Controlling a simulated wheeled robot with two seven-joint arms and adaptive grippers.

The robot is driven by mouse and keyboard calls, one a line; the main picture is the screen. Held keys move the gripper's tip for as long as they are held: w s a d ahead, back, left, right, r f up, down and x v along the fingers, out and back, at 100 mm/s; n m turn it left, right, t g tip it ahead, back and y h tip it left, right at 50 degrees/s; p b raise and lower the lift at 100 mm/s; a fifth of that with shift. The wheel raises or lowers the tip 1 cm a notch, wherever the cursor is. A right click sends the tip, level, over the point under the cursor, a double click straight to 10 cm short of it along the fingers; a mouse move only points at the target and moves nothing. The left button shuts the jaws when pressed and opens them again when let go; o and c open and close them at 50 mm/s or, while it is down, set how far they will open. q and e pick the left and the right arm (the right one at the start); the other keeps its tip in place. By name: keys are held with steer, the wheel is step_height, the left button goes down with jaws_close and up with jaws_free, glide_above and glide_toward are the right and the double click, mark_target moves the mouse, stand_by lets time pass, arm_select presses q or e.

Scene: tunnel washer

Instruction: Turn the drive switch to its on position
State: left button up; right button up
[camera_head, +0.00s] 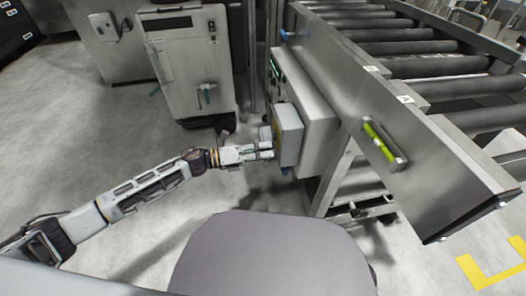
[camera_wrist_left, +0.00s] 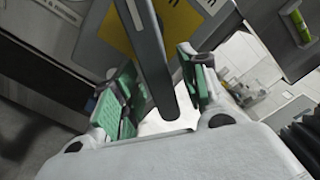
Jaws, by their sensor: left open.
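The drive switch shows in the left wrist view as a long dark grey lever (camera_wrist_left: 152,48) in front of a yellow plate (camera_wrist_left: 118,32). Its free end hangs down between my fingers. In the head view a grey box (camera_head: 288,134) is mounted on the conveyor's side; the lever itself is hidden there. My left gripper (camera_head: 270,149) is at this box's left face. In the left wrist view its two green-padded fingers stand apart on either side of the lever, with gaps visible. My right gripper is in neither view.
A steel roller conveyor (camera_head: 408,150) with a yellow-green level (camera_head: 380,141) on its side fills the right. A white cabinet (camera_head: 190,68) with a green-handled part stands behind my left arm. The floor (camera_head: 110,150) to the left is clear.

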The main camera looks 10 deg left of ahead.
arm_select(q)
steer(key=shift+a, duration=0.15)
steer(key=v, duration=1.1)
steer(key=shift+a, duration=0.3)
steer(key=shift+s, duration=0.15)
